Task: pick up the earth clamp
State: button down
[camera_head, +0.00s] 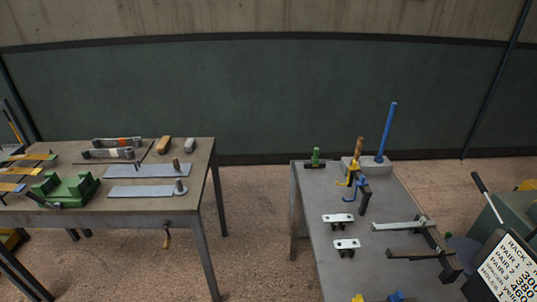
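I cannot single out the earth clamp with certainty at this size. A small clamp-like piece with an orange-brown end (167,238) hangs at the front edge of the left table (140,219). A yellow clamp-like piece (349,178) and a blue one (354,190) show at the grey block near the back of the right table (318,200). My gripper is not in view.
A green block fixture (66,188), flat grey plates (148,171) and levels (117,142) lie on the left table. The right table carries a blue upright rod (387,130), dark-footed plates (338,218) and bars (400,226). Floor shows between the tables. A sign (510,275) stands front right.

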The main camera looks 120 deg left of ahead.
aim_at(314, 159)
jog(key=u, duration=3.4)
jog(key=i+j, duration=0.25)
jog(key=i, duration=0.3)
jog(key=i+j+z, duration=0.1)
jog(key=i, duration=0.45)
jog(key=i+j, duration=0.4)
jog(key=i, duration=0.15)
jog(key=i+j, duration=0.25)
jog(key=i, duration=0.3)
jog(key=i+j+z, duration=0.1)
jog(key=i+j, duration=0.15)
jog(key=i, duration=0.25)
jog(key=i+j, duration=0.35)
jog(key=i, duration=0.2)
